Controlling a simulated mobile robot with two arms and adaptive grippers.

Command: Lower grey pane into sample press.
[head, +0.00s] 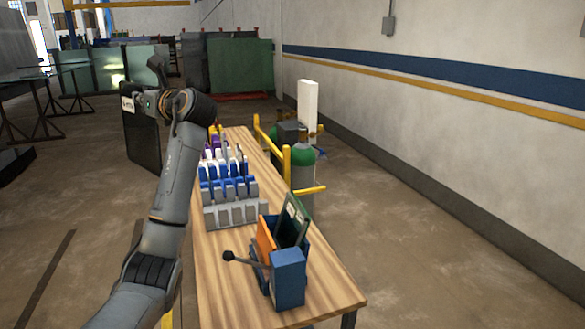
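A dark grey pane (143,142) with a pale label near its upper left corner hangs upright at the left, beyond the table's left edge. My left gripper (150,102) is at the pane's upper right part and appears shut on it; my own wrist hides part of the grip. The sample press (288,277), blue with a black-knobbed lever on its left, stands on the near end of the table. An orange pane (265,240) and a dark green pane (291,222) stand tilted in it. The grey pane is well apart from the press, farther back and left. My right gripper is not in view.
The wooden table (325,283) runs away from me. A grey stepped rack (236,214) with several blue, white and purple pieces stands behind the press. Yellow rails (288,165) and a green cylinder (301,166) stand beyond the table's right edge. Bare table lies around the press.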

